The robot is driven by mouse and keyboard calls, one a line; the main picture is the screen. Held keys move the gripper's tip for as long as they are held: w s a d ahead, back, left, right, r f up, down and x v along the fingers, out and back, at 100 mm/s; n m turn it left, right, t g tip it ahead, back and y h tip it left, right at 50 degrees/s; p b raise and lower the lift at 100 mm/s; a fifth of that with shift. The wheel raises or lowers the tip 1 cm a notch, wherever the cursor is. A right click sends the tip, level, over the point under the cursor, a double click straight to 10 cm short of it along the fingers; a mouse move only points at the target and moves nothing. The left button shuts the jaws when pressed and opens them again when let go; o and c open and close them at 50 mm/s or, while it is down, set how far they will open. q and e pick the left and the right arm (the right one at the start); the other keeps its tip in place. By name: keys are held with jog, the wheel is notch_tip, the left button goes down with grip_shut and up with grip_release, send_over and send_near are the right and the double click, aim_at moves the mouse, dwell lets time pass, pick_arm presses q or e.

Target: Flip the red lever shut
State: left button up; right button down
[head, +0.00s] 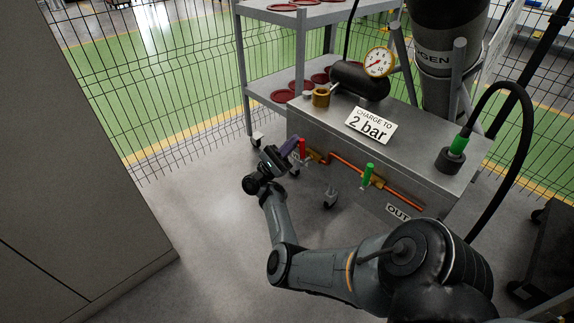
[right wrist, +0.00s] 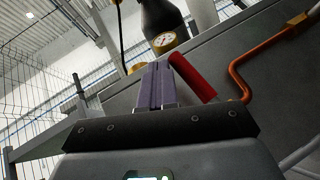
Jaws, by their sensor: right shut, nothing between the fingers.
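The red lever (head: 301,148) stands roughly upright at the left end of the pipe on the front of the grey metal cabinet. In the right wrist view, the red lever (right wrist: 193,78) is a tilted red bar just right of my fingers. My right gripper (head: 291,146) is shut and empty, its purple fingers close beside the lever on its left. The shut fingers (right wrist: 155,84) also show in the right wrist view; I cannot tell whether they touch the lever. My left gripper is not in view.
A green lever (head: 368,174) stands on the copper pipe (head: 347,163), right of the red one. The cabinet (head: 432,169) carries a pressure gauge (head: 379,62) and a "Charge to 2 bar" sign (head: 371,125). A shelf cart (head: 262,86) stands behind. Floor left of my arm is clear.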

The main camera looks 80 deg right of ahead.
jog(key=w+d+b, duration=0.1)
jog(key=w+b, duration=0.2)
jog(key=w, duration=0.3)
jog(key=w+d+f+b, duration=0.1)
jog(key=w+b, duration=0.2)
jog(key=w, duration=0.3)
jog(key=shift+w+d+f, duration=0.2)
jog(key=shift+w+d, duration=0.05)
jog(key=shift+w, duration=0.15)
dwell(0.5)
